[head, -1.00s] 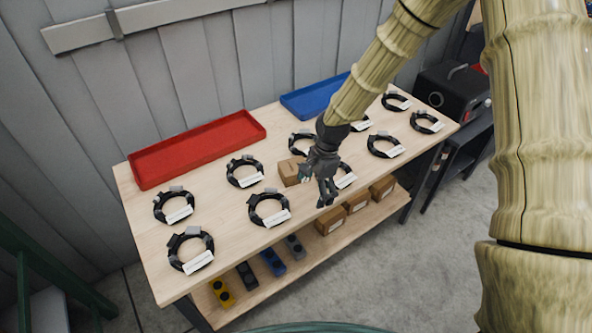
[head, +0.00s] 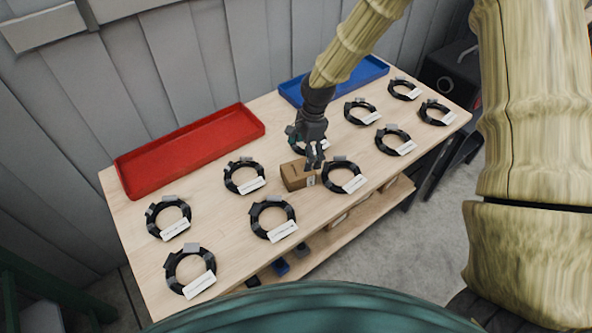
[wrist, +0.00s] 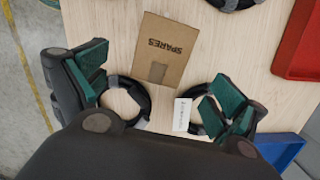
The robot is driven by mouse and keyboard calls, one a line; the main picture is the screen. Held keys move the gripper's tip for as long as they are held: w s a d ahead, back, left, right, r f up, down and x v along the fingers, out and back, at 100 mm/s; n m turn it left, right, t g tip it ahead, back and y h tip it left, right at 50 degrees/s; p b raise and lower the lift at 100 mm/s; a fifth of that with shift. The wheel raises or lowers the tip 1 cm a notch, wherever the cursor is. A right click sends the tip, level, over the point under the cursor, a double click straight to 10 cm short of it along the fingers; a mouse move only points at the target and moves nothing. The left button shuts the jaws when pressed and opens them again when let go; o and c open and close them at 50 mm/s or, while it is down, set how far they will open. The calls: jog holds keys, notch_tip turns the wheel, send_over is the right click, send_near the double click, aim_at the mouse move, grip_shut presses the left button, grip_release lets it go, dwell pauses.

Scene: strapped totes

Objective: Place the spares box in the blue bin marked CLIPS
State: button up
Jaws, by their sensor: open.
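The spares box (head: 293,178) is a small brown carton on the bench top among the cable coils. In the wrist view the box (wrist: 163,50) shows the word SPARES on its top. My gripper (head: 314,160) is open and empty above the box, near its right end. In the wrist view its green-padded fingers stand wide apart, with the box lying beyond them. The blue bin (head: 384,68) is a shallow tray at the back right of the bench; its corner shows in the wrist view (wrist: 281,147). I cannot see a CLIPS marking on it.
A red tray (head: 190,157) lies at the back left of the bench. Several black cable coils with white tags lie around the box; one coil (head: 342,176) is close at its right, another (head: 244,176) at its left. A lower shelf (head: 345,222) runs beneath.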

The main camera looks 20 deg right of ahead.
aim_at(299, 168)
jog(key=shift+s+f, duration=0.25)
jog(key=shift+f, duration=0.15)
jog(key=f, duration=0.2)
jog(key=shift+w+f+p, duration=0.25)
jog(key=shift+f+p, duration=0.05)
jog(key=shift+p, duration=0.1)
jog(key=shift+s+f, duration=0.1)
jog(key=shift+s, duration=0.05)
jog(key=shift+a, duration=0.15)
jog(key=shift+a+f+p, duration=0.3)
jog(key=shift+f+p, duration=0.25)
jog(key=shift+f, duration=0.1)
jog(key=shift+a+f+p, duration=0.25)
jog(key=shift+f+p, duration=0.3)
jog(key=shift+f, duration=0.1)
jog(key=shift+w+a+f+p, duration=0.1)
jog(key=shift+f+p, duration=0.1)
jog(key=shift+f, duration=0.45)
jog(key=shift+w+a+f+p, duration=0.1)
jog(key=shift+f+p, duration=0.1)
jog(key=shift+f, duration=0.4)
jog(key=c, duration=1.3)
